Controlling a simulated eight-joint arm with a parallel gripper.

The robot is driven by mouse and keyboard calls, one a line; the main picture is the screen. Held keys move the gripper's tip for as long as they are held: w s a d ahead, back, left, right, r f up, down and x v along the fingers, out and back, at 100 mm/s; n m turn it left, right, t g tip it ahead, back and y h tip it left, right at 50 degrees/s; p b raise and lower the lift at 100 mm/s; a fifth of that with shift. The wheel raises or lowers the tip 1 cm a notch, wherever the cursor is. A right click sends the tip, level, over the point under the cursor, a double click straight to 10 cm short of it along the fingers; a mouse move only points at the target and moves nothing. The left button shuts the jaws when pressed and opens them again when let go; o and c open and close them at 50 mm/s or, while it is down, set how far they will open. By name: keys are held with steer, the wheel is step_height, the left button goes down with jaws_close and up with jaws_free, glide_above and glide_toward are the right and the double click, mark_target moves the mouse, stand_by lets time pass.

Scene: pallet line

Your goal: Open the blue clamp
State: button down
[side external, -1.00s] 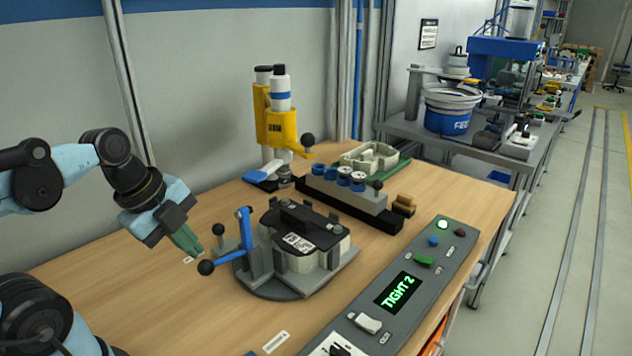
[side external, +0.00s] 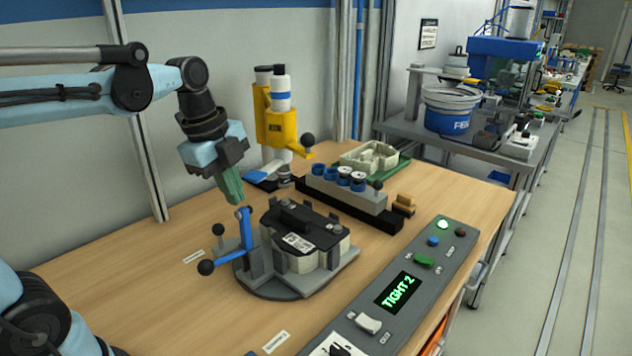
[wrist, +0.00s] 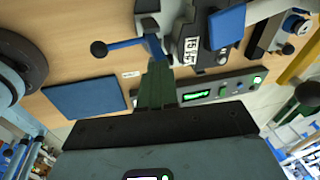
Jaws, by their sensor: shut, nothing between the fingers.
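The blue clamp (side external: 246,234) stands at the left side of the round grey fixture. Its blue arm reaches out to the left, low and nearly level, ending in a black ball (side external: 206,267). In the wrist view the clamp's blue arm (wrist: 127,44) shows just past my fingertips. My gripper (side external: 237,201) has green fingers, shut and empty, pointing down just above the top of the clamp's upright. I cannot tell whether they touch it. The same fingers show in the wrist view (wrist: 159,64). The fixture (side external: 268,291) holds a black-topped, pale-sided part (side external: 303,230).
A grey control panel (side external: 420,243) at the right front shows "TIGHT 2" in green. A yellow tool stand (side external: 276,128) and a black-based rack (side external: 384,221) are behind. The table's front left is mostly clear.

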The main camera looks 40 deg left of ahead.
mark_target(264, 175)
steer(key=shift+w+g, duration=1.1)
steer(key=shift+w, duration=0.3)
steer(key=w+g, duration=0.3)
steer(key=w, duration=0.1)
steer(key=shift+w+f+g, duration=0.15)
steer(key=shift+g, duration=0.25)
steer(key=d+v, duration=0.1)
steer(key=v, duration=0.8)
steer(key=s+d+f+n+t, duration=0.3)
steer(key=s+f+n+t, duration=0.7)
steer(key=n, duration=0.6)
step_height(264, 175, down, 4)
steer(key=s, duration=0.2)
steer(key=shift+s+d+n+t+y, duration=0.15)
steer(key=shift+s+n+t+y, duration=0.15)
steer(key=shift+s+t+y, duration=0.1)
steer(key=shift+r, duration=0.1)
